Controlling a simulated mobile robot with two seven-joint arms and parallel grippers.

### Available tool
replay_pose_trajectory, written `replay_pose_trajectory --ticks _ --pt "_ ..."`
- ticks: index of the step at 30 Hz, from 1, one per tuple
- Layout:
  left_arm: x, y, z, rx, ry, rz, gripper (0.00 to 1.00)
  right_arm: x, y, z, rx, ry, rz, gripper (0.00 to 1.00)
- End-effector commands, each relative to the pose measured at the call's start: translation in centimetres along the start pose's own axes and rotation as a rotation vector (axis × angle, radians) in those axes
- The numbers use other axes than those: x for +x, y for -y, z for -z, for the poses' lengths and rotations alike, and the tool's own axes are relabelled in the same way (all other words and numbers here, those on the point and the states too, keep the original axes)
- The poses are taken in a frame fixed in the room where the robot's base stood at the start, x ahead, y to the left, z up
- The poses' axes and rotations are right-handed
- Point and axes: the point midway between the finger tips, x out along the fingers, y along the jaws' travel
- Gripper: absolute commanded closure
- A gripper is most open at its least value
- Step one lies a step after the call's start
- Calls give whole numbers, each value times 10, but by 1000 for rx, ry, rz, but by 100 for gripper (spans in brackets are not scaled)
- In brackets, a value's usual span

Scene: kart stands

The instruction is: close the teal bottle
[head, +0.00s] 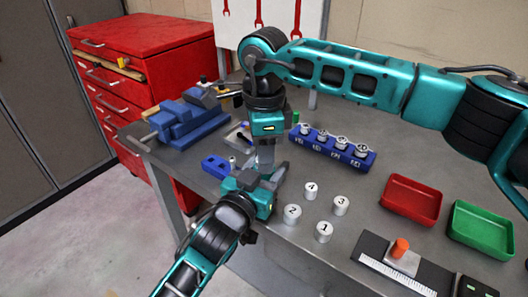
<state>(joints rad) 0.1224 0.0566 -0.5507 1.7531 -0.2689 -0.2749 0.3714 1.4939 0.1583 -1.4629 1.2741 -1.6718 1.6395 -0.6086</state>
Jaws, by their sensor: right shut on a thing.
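My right gripper (265,162) points straight down over the near left part of the grey workbench (345,185). It is shut on a small thing that its own fingers and my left gripper hide. My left gripper (272,177) reaches in from the bottom. Its fingers are right at or just below the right gripper's tips; I cannot tell whether they touch. Whether the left fingers are open or shut does not show. I cannot make out the teal bottle or its cap; the space between the two grippers is largely hidden.
White numbered cylinders (324,231) stand right of the grippers. Behind them is a blue rack (327,151) with metal pieces. A red tray (411,200) and a green tray (482,229) lie right. A blue vise (188,124) and a small blue block (216,167) are left. A red cabinet (140,60) stands beyond.

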Motion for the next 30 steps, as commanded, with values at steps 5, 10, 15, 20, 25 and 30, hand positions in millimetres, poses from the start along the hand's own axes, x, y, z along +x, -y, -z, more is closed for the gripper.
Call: replay_pose_trajectory --ticks 5,10,15,20,25,30 --pt "0 0 0 0 1 1 100 0 0 0 150 0 -1 100" --pt "0 0 0 0 1 1 100 0 0 0 142 0 -1 64" --pt "0 0 0 0 1 1 100 0 0 0 141 0 -1 48" --pt "0 0 0 0 1 1 100 0 -1 -1 140 1 -2 37" --pt "0 1 0 0 2 2 100 0 -1 -1 138 1 -4 37" --pt "0 1 -1 0 3 3 100 -14 -1 -2 137 2 -1 37"
